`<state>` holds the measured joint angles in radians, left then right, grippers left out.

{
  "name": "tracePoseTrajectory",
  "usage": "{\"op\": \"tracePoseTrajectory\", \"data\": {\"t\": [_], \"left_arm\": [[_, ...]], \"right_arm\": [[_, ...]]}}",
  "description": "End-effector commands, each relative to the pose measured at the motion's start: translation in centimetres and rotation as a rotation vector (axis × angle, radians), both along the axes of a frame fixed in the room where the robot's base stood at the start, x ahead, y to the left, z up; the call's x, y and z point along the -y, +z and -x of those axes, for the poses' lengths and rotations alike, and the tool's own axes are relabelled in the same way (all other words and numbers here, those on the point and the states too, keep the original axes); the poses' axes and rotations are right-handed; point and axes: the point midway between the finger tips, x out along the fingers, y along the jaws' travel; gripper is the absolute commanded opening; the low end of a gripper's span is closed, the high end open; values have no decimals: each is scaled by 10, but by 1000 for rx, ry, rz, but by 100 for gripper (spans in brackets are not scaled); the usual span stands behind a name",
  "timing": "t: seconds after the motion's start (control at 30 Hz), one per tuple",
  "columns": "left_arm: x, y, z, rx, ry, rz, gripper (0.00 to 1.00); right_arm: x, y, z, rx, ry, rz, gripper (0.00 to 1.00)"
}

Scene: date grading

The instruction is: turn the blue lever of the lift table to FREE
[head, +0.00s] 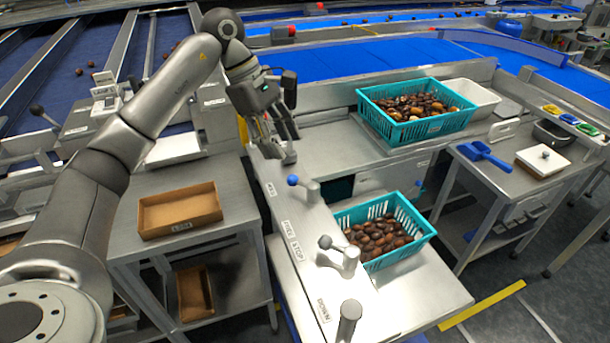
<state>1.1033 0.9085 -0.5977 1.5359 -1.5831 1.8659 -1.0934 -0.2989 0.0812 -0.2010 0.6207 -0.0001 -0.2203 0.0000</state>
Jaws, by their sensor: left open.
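The blue lever has a round blue knob (293,181) that points left from its grey pivot (311,189) on the sloping metal panel (307,215) of the lift table. A FREE STOP label (291,238) lies on the panel nearer the camera. My left gripper (281,143) comes in from the upper left and is open, with its fingers pointing down. It is above and behind the blue knob, apart from it, close to a grey post (289,155) at the panel's far end. Whether it touches that post is unclear. My right gripper is out of view.
A grey-knobbed lever (341,254) and a grey post (349,317) by a DOWN label stand nearer on the panel. A teal crate of dates (426,226) sits right of it. Another teal crate (397,138) stands behind. A brown tray (181,228) lies on the left table.

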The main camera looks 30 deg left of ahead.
Motion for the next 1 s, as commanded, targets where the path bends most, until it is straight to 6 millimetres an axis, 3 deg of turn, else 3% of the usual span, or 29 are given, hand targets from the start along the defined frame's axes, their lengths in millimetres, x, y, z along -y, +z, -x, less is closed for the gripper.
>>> {"op": "tracePoseTrajectory", "data": {"t": [0.6, 1.0], "left_arm": [[38, -89, -8, -5, -1, 1, 46], [41, -97, -9, -2, -1, 1, 46]], "right_arm": [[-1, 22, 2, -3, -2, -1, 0], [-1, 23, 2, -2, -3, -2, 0]]}}
